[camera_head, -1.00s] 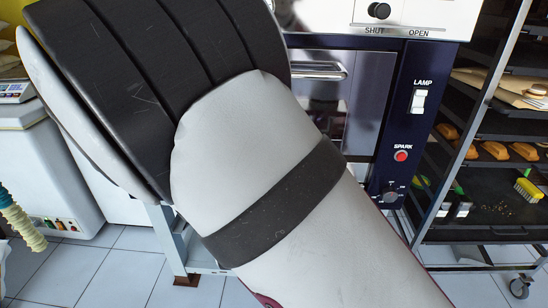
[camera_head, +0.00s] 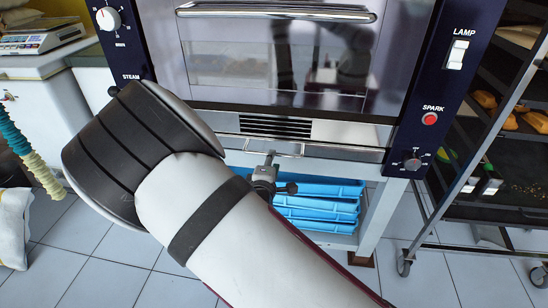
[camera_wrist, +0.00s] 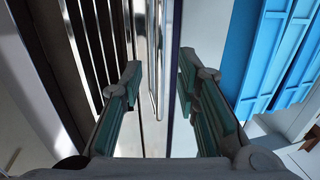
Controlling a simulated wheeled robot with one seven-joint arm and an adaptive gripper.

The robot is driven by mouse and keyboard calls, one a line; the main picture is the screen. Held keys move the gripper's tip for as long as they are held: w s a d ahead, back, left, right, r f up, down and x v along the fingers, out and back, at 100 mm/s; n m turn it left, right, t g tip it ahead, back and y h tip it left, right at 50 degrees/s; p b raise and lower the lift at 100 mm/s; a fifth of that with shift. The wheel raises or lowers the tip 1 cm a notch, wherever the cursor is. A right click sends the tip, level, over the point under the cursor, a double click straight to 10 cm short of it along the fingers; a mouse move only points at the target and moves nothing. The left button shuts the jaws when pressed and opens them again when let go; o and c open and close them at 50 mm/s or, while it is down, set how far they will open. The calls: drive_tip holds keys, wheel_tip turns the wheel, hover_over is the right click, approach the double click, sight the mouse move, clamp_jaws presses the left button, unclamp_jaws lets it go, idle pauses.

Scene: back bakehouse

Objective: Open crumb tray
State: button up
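The crumb tray (camera_head: 345,152) shows as a thin metal front low on the oven, just under the vent slots. It appears flush with the oven front. Its bar handle (camera_wrist: 154,60) runs up the middle of the wrist view. My gripper (camera_head: 267,168) is just in front of the tray front, and my arm hides some of what lies below. In the wrist view my gripper (camera_wrist: 160,98) is open, with one finger on each side of the handle's line. I cannot tell whether the fingertips touch anything.
The oven door (camera_head: 270,55) above is shut. Blue crates (camera_head: 325,208) are stacked below the tray, close to my gripper. A wheeled rack (camera_head: 480,140) stands at the right. A white counter (camera_head: 45,95) is at the left. Tiled floor is clear in front.

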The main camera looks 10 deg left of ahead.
drive_tip(key=shift+b+x, duration=0.5)
drive_tip(key=shift+x, duration=2.05)
clamp_jaws()
